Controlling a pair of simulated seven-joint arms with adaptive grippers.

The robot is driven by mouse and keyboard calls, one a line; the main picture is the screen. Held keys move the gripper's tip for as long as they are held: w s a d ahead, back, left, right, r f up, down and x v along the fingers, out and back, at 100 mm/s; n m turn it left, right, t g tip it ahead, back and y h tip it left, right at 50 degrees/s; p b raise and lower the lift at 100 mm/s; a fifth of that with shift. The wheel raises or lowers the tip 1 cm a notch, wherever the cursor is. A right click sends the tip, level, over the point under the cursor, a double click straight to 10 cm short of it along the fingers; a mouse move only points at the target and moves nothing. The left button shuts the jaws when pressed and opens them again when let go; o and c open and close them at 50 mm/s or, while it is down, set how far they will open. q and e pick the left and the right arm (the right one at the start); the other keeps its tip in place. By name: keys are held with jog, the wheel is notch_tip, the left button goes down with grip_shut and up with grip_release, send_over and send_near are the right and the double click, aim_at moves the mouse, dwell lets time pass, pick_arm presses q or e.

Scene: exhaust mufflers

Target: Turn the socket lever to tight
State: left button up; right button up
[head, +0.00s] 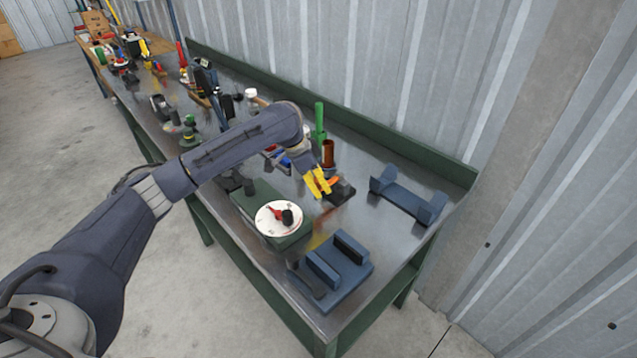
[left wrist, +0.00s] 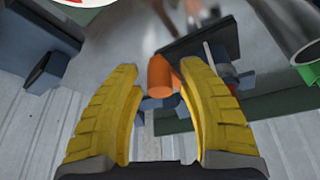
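My left gripper (head: 318,182) has yellow fingers and hangs over the right part of the bench, beside a dark block (head: 343,191). In the left wrist view the fingers (left wrist: 160,72) stand apart. An orange-tipped piece (left wrist: 160,77), which looks like a lever handle, lies between the fingertips, close to the right finger; I cannot tell whether they touch. In the head view its orange part (head: 333,181) shows just right of the fingers. A white dial (head: 268,226) with a red and black pointer sits on a green box (head: 291,240). My right gripper is not in view.
A brown cylinder (head: 328,153) and green post (head: 319,118) stand behind the gripper. A blue-grey cradle (head: 403,201) lies at right and a slotted blue-grey fixture (head: 352,292) at the near end. Several tools crowd the far left of the bench.

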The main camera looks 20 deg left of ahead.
pick_arm(q)
grip_shut()
jog(key=shift+d+r, duration=0.1)
jog(key=shift+d, duration=0.05)
dwell(0.4)
